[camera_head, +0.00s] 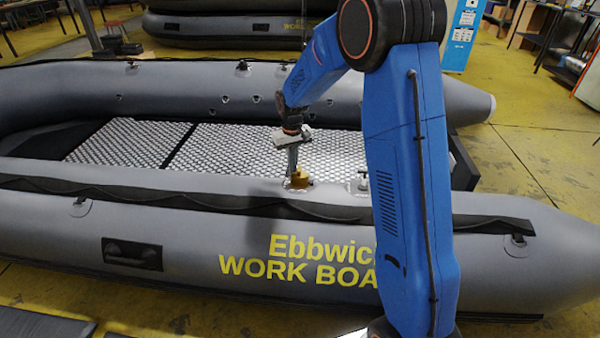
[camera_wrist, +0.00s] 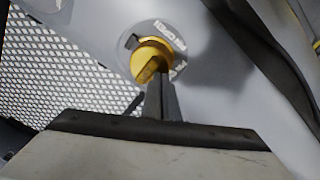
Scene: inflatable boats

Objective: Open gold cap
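The gold cap (camera_head: 300,178) is round with a raised grip ridge and sits on the grey top tube of the inflatable boat (camera_head: 190,235). My gripper (camera_head: 293,168) points down at the cap from above. In the wrist view my gripper's dark fingers (camera_wrist: 162,85) look close together, with their tips at the cap's ridge. I cannot tell whether they clasp the ridge or only touch or overlap it in view.
A small pale valve fitting (camera_head: 363,182) stands on the tube right of the cap. The boat's patterned floor (camera_head: 235,150) lies behind it. A black strip (camera_head: 130,192) runs along the tube. Another boat (camera_head: 235,27) is at the back.

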